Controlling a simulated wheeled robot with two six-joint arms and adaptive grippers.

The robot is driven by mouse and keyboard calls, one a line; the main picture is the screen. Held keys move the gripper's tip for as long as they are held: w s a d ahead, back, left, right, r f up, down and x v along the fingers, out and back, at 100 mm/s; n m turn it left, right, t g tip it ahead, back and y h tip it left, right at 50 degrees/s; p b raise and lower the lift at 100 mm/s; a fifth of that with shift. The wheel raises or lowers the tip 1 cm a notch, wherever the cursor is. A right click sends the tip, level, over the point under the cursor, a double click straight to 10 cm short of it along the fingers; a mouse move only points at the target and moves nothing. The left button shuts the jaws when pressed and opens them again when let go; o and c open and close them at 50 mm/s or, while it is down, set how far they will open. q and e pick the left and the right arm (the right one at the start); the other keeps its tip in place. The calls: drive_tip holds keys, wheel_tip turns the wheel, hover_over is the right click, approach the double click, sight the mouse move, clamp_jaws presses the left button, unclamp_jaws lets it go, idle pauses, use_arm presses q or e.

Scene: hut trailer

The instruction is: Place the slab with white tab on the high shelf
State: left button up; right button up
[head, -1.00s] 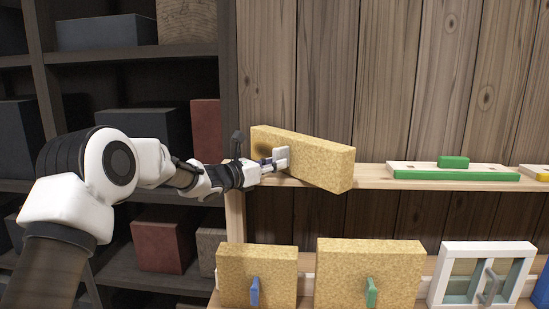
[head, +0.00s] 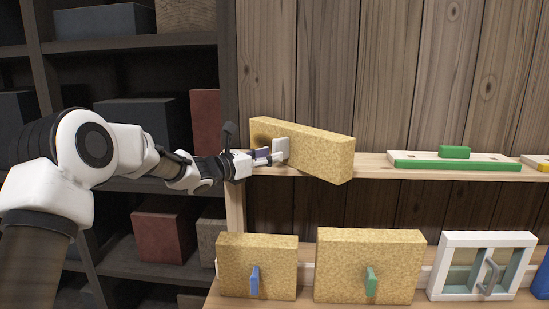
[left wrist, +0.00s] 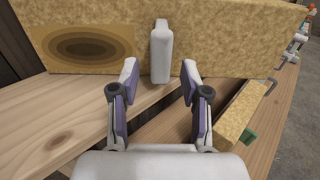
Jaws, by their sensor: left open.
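The slab with white tab (head: 313,152) is a tan, speckled block standing on its long edge on the high shelf (head: 372,172), set at an angle with its right end reaching past the shelf's front edge. In the left wrist view the slab (left wrist: 215,40) fills the top, with a dark ringed patch at left and its white tab (left wrist: 161,52) upright near the middle. My left gripper (head: 277,153) is open in front of the slab. In the left wrist view its fingers (left wrist: 161,80) are apart, with the tab beyond and between their tips. My right gripper is not in view.
A white-and-green board (head: 453,164) lies on the high shelf to the right. Below stand a slab with a blue tab (head: 232,265), a slab with a green tab (head: 340,265) and a white-framed panel (head: 447,268). A dark rack (head: 130,55) with boxes stands at left.

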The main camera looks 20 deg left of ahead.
use_arm(q)
drive_tip(key=b+v, duration=0.2)
drive_tip(key=v, duration=0.7)
drive_tip(key=shift+s+a+b, duration=0.2)
drive_tip(key=shift+s+b, duration=0.1)
drive_tip(key=shift+b, duration=0.05)
drive_tip(key=shift+f, duration=0.1)
